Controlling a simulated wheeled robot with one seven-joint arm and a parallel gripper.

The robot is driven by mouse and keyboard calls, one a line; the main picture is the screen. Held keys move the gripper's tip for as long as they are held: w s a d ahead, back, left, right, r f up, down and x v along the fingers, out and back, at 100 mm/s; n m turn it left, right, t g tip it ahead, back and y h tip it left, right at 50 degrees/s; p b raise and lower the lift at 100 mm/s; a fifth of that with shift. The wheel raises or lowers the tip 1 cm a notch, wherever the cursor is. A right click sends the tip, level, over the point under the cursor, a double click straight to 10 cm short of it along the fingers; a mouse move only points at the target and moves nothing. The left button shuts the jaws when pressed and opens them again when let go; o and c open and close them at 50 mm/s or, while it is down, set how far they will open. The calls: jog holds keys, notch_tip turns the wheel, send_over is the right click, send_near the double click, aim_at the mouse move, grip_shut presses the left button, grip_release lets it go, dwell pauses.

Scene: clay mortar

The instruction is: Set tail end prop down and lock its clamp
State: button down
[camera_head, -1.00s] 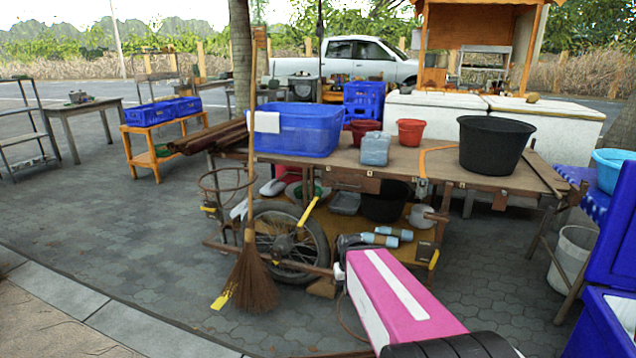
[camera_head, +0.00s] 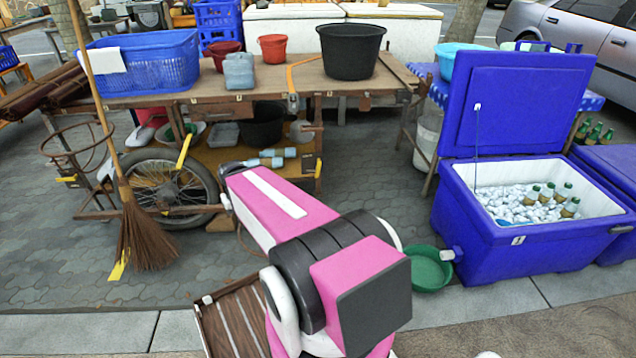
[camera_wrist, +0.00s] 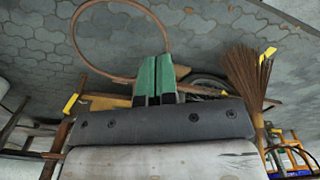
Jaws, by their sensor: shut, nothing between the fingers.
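The wooden cart (camera_head: 215,92) stands across the head view, with a spoked wheel (camera_head: 160,190) at its left. A wooden post with a yellow lever (camera_head: 319,168) is under its right end; it may be the tail end prop and clamp. In the wrist view, which looks upside down, a similar yellow lever (camera_wrist: 70,103) is at the left. I cannot tell whether the prop is down or locked. My gripper (camera_wrist: 155,75) has green fingers shut together and empty, beside the cart's lower frame; in the head view my pink arm hides it. A thin brown hoop (camera_wrist: 75,25) lies beyond the fingers.
A broom (camera_head: 145,235) leans at the cart's left. A blue cooler (camera_head: 535,245) with bottles and ice stands open at right. A green basin (camera_head: 428,268) and a slatted wooden piece (camera_head: 235,315) are low in front. Paving between cart and cooler is clear.

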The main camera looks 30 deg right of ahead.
jog(key=c, duration=1.5)
grip_release()
jog(key=o, duration=0.4)
jog(key=shift+w+d+f, duration=0.1)
jog(key=shift+w, duration=0.25)
jog(key=w+d+f+m+t+y, duration=0.1)
jog(key=w+d+m+t+y, duration=0.15)
jog(key=w, duration=0.45)
jog(key=w+d+m+t+y, duration=0.2)
jog(key=w+d, duration=0.2)
jog(key=w, duration=0.3)
jog(key=m+t+h, duration=0.5)
jog(key=m+t, duration=0.6)
jog(key=m, duration=0.4)
send_near(312, 130)
jog(key=x, duration=1.1)
jog(key=shift+s+d+f, duration=0.1)
